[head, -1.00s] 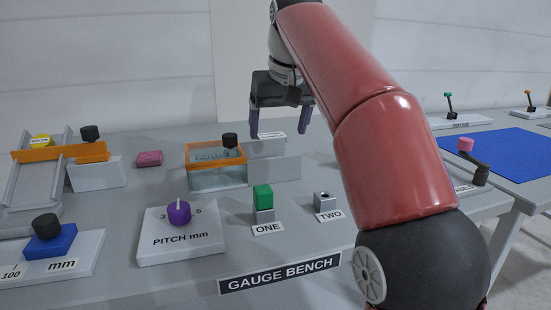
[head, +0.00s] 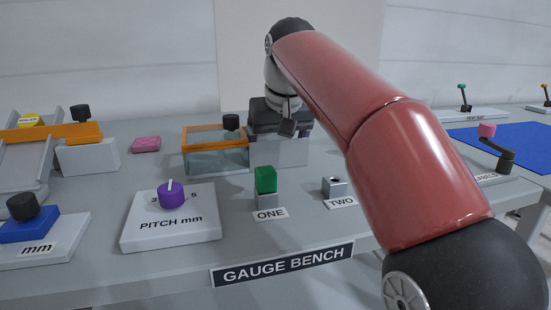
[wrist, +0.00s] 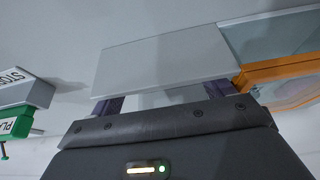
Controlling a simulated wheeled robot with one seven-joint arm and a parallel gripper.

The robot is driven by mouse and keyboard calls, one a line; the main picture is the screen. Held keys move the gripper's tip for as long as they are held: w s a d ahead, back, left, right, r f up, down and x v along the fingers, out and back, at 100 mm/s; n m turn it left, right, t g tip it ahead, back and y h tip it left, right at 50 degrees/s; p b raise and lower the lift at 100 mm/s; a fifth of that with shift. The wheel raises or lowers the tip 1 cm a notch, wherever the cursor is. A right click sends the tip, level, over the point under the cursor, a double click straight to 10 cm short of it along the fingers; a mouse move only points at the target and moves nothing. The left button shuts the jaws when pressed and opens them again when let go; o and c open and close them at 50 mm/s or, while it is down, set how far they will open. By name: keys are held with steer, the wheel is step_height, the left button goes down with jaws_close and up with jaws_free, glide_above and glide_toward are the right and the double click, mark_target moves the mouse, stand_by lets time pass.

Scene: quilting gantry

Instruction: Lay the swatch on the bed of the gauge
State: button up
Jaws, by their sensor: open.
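A small pink piece (head: 146,144), perhaps the swatch, lies flat on the bench left of the orange-rimmed glass box. A railed grey bed (head: 20,165) crossed by an orange bar (head: 45,137) stands at the far left; I cannot tell whether it is the gauge. My gripper (head: 280,125) is over the grey block (head: 280,153) right of the glass box. In the wrist view, its purple fingers (wrist: 163,97) are spread apart near that block's edge (wrist: 165,62), with nothing seen held. Their tips are hidden, so I cannot tell whether they touch it.
The glass box (head: 215,160) has a black knob (head: 231,122). A PITCH mm dial (head: 171,195), a green block (head: 265,180) at ONE and a small socket (head: 335,187) at TWO stand in front. A blue mat (head: 510,147) lies on a table at right. A STOP block (wrist: 25,90) shows in the wrist view.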

steer(key=c, duration=1.1)
steer(key=shift+r, duration=0.1)
